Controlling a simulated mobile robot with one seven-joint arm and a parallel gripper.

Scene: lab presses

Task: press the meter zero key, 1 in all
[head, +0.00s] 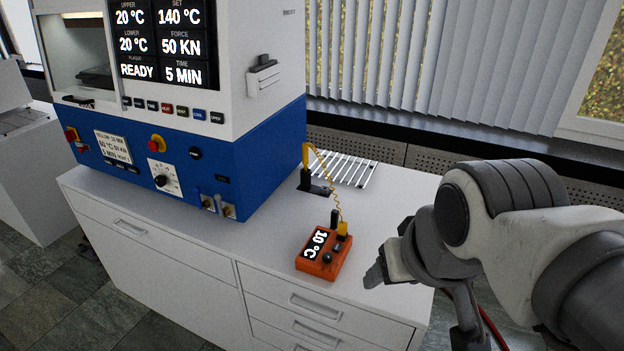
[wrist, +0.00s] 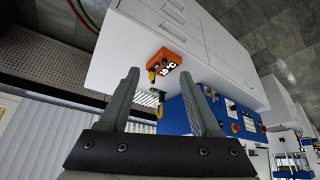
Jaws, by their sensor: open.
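The orange meter (head: 316,268) lies on the white bench top near its front edge, with a lit display reading about 10 °C. Dark keys (head: 327,258) sit on its face beside the display; their labels are too small to read. A yellow plug with a coiled yellow lead is at its back. My gripper (head: 374,277) is to the right of the meter and apart from it, partly hidden by my own wrist. In the wrist view my gripper (wrist: 160,76) is open and empty, with the meter (wrist: 178,56) beyond the fingertips.
A blue and white press (head: 265,150) stands on the bench (head: 210,235) left of the meter. A black probe stand (head: 306,180) and a metal rack (head: 350,168) are behind the meter. Bench top around the meter is mostly clear.

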